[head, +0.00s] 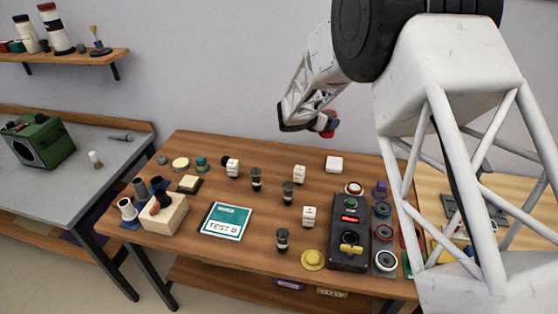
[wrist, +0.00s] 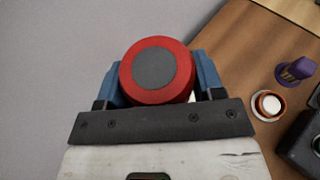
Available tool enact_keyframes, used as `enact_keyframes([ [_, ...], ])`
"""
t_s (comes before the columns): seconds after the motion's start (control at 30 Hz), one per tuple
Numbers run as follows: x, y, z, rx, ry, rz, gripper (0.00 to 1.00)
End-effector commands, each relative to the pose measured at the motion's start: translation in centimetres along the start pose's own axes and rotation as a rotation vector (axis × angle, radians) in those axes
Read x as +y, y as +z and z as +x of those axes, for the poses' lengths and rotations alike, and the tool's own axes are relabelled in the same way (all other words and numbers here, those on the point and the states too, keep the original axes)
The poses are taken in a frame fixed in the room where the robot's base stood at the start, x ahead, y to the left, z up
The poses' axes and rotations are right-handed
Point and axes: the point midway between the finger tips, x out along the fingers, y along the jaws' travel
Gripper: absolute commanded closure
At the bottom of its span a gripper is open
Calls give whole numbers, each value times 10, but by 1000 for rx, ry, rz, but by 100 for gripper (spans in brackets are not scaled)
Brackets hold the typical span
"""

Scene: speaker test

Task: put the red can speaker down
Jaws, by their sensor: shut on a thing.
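The red can speaker (wrist: 158,70), a red round body with a grey disc on its face, sits between the blue fingers of my gripper (wrist: 160,82) in the wrist view. My gripper is shut on it. In the head view my gripper (head: 322,125) is at the end of my arm, above the back edge of the wooden table (head: 180,245). A small part of the red can speaker (head: 329,131) shows there, in the air; the rest is hidden by my arm.
Below stand a white box (head: 334,164), a red-and-white round piece (head: 354,188), several small black and white pieces, and a black control box (head: 350,230). A green TEST B card (head: 226,221) lies at the front left. Bare wood shows around the card and between pieces.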

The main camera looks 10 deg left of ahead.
Motion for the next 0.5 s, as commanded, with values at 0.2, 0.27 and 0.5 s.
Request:
enact_keyframes([
  [0.2,40,-23,-45,0,-46,20,71],
  [0.27,50,-30,-58,0,-60,24,71],
  [0.5,80,-56,-105,-1,-108,46,71],
])
